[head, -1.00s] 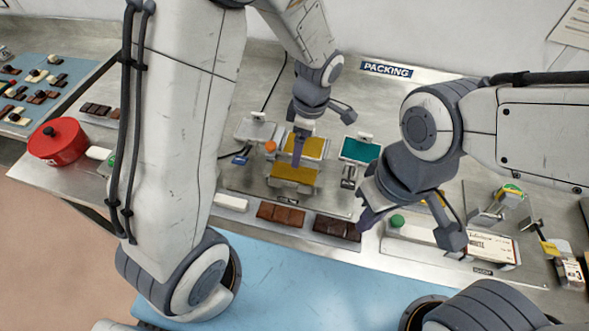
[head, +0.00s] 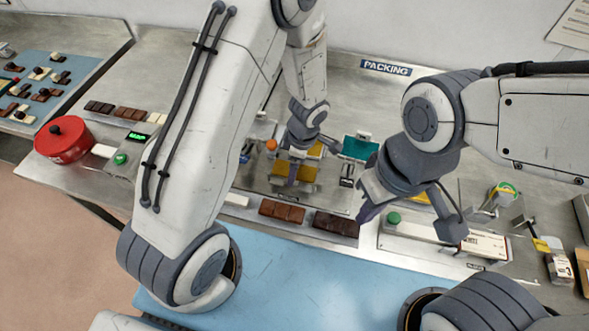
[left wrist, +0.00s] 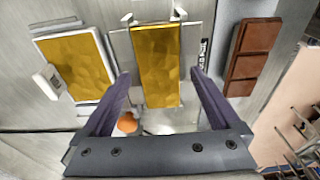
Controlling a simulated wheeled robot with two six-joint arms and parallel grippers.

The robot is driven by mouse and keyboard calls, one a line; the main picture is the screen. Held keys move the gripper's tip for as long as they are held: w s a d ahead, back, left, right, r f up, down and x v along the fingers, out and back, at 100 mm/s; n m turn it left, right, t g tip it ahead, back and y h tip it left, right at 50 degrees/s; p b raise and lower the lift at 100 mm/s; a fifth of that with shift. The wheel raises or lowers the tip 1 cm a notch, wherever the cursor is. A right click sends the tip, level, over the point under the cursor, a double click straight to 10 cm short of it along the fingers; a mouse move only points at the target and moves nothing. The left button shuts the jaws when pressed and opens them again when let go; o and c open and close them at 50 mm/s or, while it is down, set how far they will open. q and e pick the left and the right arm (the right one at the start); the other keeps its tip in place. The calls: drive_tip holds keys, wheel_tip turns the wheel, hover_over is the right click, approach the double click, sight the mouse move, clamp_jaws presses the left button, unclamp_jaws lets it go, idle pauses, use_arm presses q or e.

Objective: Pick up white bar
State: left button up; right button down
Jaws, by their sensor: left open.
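A white bar (head: 236,201) lies in the front row, left of a milk-brown bar (head: 282,211) and a dark bar (head: 335,223); my left arm partly covers it. Another white bar (head: 157,118) lies at the end of a row at the back left. My left gripper (head: 292,183) is over the yellow-topped plates, right of and behind the front white bar. In the left wrist view its jaws (left wrist: 160,75) are open and empty, facing a gold plate (left wrist: 158,65). The brown bar (left wrist: 250,60) is at right there; no white bar shows.
A red round container (head: 65,140) and a box with a green button (head: 120,159) stand at left. A teal plate (head: 360,148) is behind the front row. A white device with a green button (head: 394,218) stands at right. The blue mat (head: 300,275) in front is mostly clear.

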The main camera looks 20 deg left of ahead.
use_arm(q)
drive_tip(key=c, duration=1.5)
drive_tip(key=shift+o, duration=0.2)
